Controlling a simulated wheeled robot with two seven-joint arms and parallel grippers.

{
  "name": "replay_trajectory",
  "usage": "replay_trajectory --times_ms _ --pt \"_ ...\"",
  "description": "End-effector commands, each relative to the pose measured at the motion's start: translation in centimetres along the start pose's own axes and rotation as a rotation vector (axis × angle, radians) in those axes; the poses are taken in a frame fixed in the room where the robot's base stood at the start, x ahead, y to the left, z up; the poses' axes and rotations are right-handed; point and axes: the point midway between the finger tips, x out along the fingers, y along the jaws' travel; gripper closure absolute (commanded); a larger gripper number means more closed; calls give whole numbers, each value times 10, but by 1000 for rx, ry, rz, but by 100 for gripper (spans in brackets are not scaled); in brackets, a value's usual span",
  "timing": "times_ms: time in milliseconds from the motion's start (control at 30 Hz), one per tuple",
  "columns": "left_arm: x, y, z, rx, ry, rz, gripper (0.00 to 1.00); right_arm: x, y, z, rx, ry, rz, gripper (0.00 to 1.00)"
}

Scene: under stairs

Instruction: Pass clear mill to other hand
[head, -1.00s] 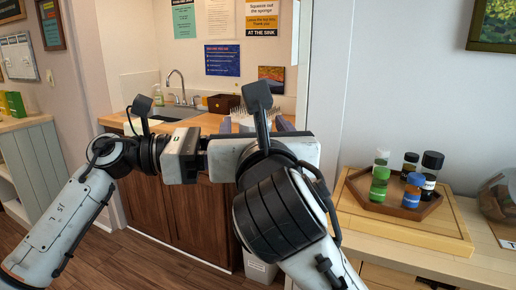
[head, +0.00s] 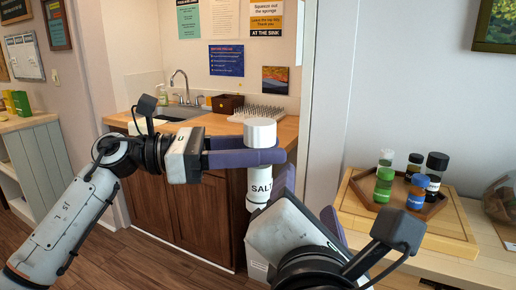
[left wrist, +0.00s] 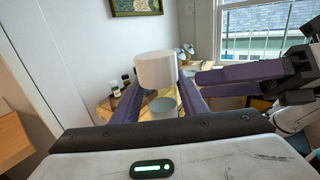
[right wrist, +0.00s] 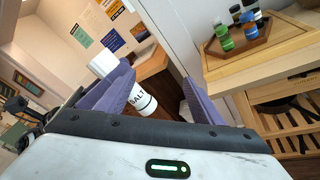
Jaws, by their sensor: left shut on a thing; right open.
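The mill is a white cylinder labelled SALT (head: 259,184) with a wide white cap (head: 260,132), upright in the head view. My left gripper (head: 262,156) is shut around it just below the cap and holds it in the air. The cap also shows between the left fingers in the left wrist view (left wrist: 156,70). My right gripper (head: 308,203) is open, lower and to the right of the mill. In the right wrist view the SALT body (right wrist: 143,99) shows beyond the left-hand finger, partly hidden by it. I cannot tell whether that finger touches it.
A wooden tray (head: 425,211) with several small bottles and shakers stands on a board (head: 455,232) on the right counter. Behind is a wooden sink cabinet (head: 185,220) with a faucet. Open floor lies between the counters.

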Motion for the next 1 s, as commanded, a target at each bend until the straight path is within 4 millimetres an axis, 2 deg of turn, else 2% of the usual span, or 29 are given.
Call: replay_trajectory --times_ms 33,167,233,300,433,567,667,867,1000 --pt "0 0 1 1 -2 0 89 15 -14 -3 70 -9 -13 39" --pt "0 0 1 1 -2 0 89 52 -29 -7 202 -18 44 39" --pt "0 0 1 1 -2 0 89 72 -44 -13 284 -7 74 39" --pt "0 0 1 1 -2 0 89 87 -63 -34 388 47 78 39" --pt "0 0 1 1 -2 0 89 96 -103 -88 571 175 6 39" --pt "0 0 1 1 -2 0 89 94 -150 -142 770 286 -99 39" --pt "0 0 1 1 -2 0 89 86 -189 -180 935 352 -200 39" --pt "0 0 1 1 -2 0 89 52 -271 -244 1289 420 -436 39" --pt "0 0 1 1 -2 0 89 16 -330 -278 1545 404 -620 39"
